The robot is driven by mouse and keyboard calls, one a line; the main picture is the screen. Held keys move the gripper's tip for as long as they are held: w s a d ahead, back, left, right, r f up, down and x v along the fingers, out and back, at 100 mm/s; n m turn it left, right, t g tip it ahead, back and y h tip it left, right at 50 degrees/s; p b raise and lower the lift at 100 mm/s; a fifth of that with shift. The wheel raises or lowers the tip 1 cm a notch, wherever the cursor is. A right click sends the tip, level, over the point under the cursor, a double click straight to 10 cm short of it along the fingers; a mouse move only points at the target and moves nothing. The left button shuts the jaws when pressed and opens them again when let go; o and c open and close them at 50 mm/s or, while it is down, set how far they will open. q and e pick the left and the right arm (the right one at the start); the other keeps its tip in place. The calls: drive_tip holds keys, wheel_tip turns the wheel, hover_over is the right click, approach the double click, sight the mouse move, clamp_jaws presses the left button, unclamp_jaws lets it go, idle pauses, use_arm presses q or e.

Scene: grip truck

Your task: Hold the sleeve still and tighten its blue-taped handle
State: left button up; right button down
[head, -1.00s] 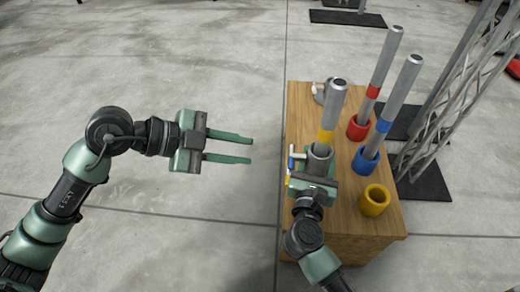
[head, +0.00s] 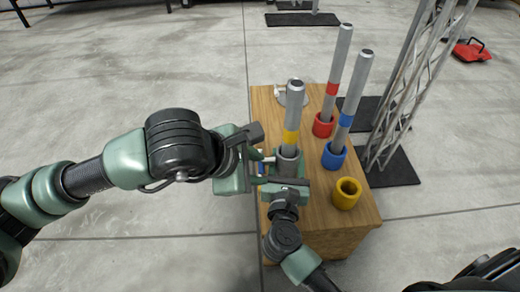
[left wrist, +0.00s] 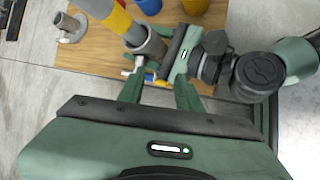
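The grey metal sleeve (head: 289,160) stands upright at the left side of the wooden box top, with a yellow-banded grey pole (head: 294,105) in it. My right gripper (head: 289,176) has its fingers around the sleeve from the near side, seemingly closed on it. In the left wrist view, the small blue-taped handle (left wrist: 150,77) sticks out beside the sleeve (left wrist: 147,45), close to a yellow-marked one. My left gripper (head: 263,170) is at the sleeve's left side. In the left wrist view its fingers (left wrist: 158,88) are apart, with the handles between or just beyond the tips; contact is unclear.
Red (head: 323,124) and blue (head: 333,155) cups hold matching banded poles on the box top (head: 312,205). A yellow cup (head: 347,193) is empty. A truss tower (head: 400,110) stands right. Floor to the left is clear.

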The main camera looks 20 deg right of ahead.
sight(260, 151)
use_arm(q)
drive_tip(key=w+d+f+m+t, duration=0.1)
drive_tip(key=w+f+m, duration=0.1)
drive_tip(key=m, duration=0.3)
drive_tip(key=w+d+f+m+t+y, duration=0.1)
drive_tip(key=w+f+m, duration=0.2)
drive_tip(key=w+m, duration=0.2)
drive_tip(key=w+d+f+m+t+y, duration=0.1)
drive_tip(key=w+f+m+t, duration=0.1)
drive_tip(key=m, duration=0.5)
drive_tip(key=shift+w+d+f, duration=0.2)
drive_tip(key=shift+w+d, duration=0.1)
drive_tip(key=shift+w, duration=0.35)
clamp_jaws()
